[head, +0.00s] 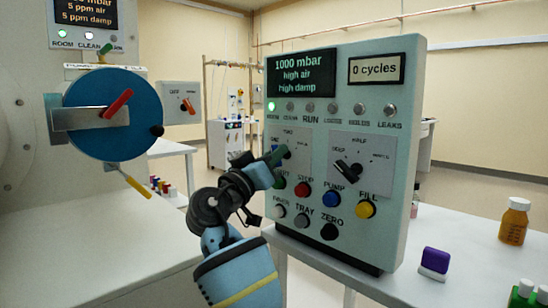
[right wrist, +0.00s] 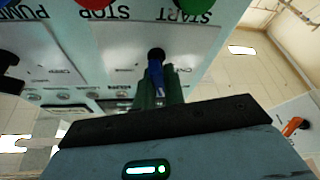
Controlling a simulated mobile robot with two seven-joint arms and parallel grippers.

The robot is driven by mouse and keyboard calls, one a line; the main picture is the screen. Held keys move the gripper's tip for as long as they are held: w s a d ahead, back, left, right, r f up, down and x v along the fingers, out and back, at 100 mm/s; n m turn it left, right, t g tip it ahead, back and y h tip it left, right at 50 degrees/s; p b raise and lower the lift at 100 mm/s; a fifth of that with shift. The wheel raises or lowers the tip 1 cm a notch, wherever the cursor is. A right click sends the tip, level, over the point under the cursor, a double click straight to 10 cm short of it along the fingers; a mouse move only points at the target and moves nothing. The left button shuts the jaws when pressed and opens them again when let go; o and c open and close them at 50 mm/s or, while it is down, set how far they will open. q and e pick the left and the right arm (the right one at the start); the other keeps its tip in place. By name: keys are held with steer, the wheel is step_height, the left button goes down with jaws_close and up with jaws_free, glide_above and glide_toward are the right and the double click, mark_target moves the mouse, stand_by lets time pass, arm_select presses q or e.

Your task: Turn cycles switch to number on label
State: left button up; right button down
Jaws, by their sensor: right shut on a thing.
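The control panel (head: 345,125) stands upright on the bench. The cycles switch appears to be the left of its two dials, on a pale plate (head: 303,160) with small number words such as ONE and TWO. My right gripper (head: 277,156) reaches it from below left and covers most of it. In the right wrist view, the green fingers (right wrist: 158,85) are shut on the blue switch handle (right wrist: 155,80), below a black round end (right wrist: 156,54). The pointer's exact setting is hidden. A cycles display (head: 376,69) reads 0 cycles. My left gripper is not in view.
The right dial (head: 348,170) sits close beside the held switch. Red (head: 302,189), blue (head: 331,198) and yellow (head: 365,209) buttons lie just below. An orange bottle (head: 514,222) and purple block (head: 435,261) stand on the right bench. A blue round door (head: 110,112) is at left.

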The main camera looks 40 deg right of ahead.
steer(key=c, duration=1.5)
jaws_free()
steer(key=shift+v, duration=3.95)
